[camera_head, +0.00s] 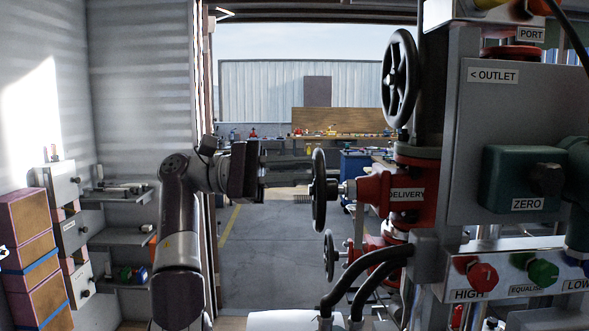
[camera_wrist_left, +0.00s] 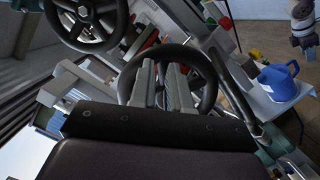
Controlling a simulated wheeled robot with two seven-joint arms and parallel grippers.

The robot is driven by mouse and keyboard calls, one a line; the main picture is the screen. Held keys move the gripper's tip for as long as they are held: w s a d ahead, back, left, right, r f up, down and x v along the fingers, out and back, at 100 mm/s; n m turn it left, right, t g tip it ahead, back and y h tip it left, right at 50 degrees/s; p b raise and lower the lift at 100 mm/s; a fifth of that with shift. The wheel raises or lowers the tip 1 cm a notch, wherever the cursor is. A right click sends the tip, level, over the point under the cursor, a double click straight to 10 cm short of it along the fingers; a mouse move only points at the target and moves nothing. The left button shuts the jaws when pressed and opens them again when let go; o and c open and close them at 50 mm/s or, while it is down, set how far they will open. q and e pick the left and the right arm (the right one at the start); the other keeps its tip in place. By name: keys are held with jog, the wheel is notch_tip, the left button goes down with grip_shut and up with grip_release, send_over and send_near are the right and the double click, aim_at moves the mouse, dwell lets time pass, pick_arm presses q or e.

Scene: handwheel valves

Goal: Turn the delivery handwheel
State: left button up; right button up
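The delivery handwheel (camera_head: 319,190) is dark and spoked, seen nearly edge-on in the head view. Its stem leads right into a red valve body labelled DELIVERY (camera_head: 407,194). My left gripper (camera_head: 308,172) comes in from the left, level with the wheel, its fingers pointing at the wheel's near face. In the left wrist view the two fingers (camera_wrist_left: 166,88) stand apart with a gap between them, in front of the wheel (camera_wrist_left: 208,72). They overlap the wheel's hub and spokes; I cannot tell whether they touch it. My right gripper is not in view.
Another black handwheel (camera_head: 400,78) is above, and a smaller one (camera_head: 329,256) below. Black hoses (camera_head: 368,270) curve beneath the valve. A grey panel with knobs (camera_head: 482,276) stands at right. Shelves (camera_head: 120,225) and boxes (camera_head: 28,260) are at left. A blue jug (camera_wrist_left: 280,82) shows in the wrist view.

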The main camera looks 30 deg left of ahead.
pick_arm(q)
jog(key=shift+o, duration=1.2)
jog(key=shift+a, duration=0.1)
jog(key=shift+r, duration=0.1)
